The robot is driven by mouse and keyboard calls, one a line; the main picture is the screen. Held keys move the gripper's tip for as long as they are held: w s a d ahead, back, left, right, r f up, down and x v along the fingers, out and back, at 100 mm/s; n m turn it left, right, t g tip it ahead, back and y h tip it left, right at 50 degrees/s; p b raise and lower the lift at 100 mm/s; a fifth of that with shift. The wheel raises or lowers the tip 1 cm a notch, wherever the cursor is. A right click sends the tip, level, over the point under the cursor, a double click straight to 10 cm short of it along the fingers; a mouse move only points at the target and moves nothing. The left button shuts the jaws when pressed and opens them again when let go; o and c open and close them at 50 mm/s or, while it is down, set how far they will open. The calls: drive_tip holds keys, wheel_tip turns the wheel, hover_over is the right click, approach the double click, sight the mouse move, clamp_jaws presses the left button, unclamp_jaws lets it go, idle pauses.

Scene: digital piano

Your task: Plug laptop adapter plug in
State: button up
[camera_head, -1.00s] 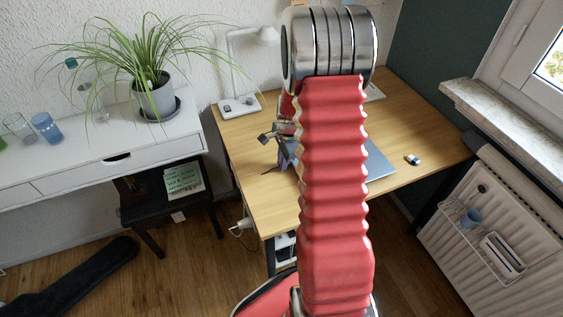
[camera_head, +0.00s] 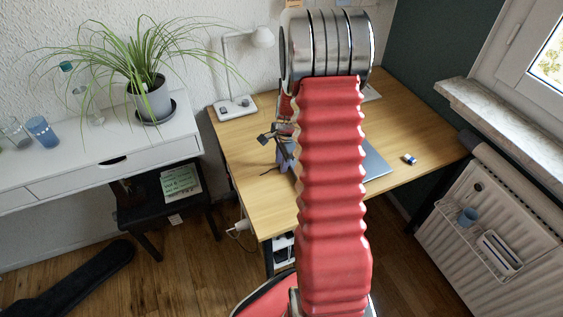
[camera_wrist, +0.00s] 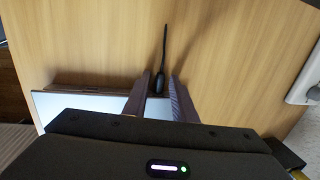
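In the wrist view, a black adapter plug (camera_wrist: 158,84) lies on the wooden desk, its short cable running away toward the top. My gripper (camera_wrist: 160,78) is open, with one finger on each side of the plug and its tips apart. Whether either finger touches the plug cannot be told. In the head view, my arm covers much of the desk, and the gripper shows only in part left of it. A grey laptop (camera_head: 376,163) lies on the desk, mostly behind my arm; its edge (camera_wrist: 85,103) also shows in the wrist view. I cannot make out the socket.
A white lamp (camera_head: 234,108) stands at the desk's back left. A small blue-and-white object (camera_head: 409,159) lies on the desk (camera_head: 425,130) at the right. A white sideboard (camera_head: 100,165) with a potted plant (camera_head: 152,98) stands left. A white object (camera_wrist: 303,85) edges the wrist view's right.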

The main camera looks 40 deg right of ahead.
drive_tip(key=shift+o, duration=0.8)
drive_tip(key=shift+r, duration=0.1)
drive_tip(key=shift+s+r, duration=0.2)
drive_tip(key=shift+r, duration=1)
drive_tip(key=shift+s+r, duration=0.2)
drive_tip(key=shift+r, duration=0.95)
drive_tip(key=shift+r, duration=0.1)
wheel_tip(320, 180, up, 13)
drive_tip(key=s, duration=0.2)
drive_tip(key=shift+r, duration=0.2)
drive_tip(key=shift+s, duration=0.1)
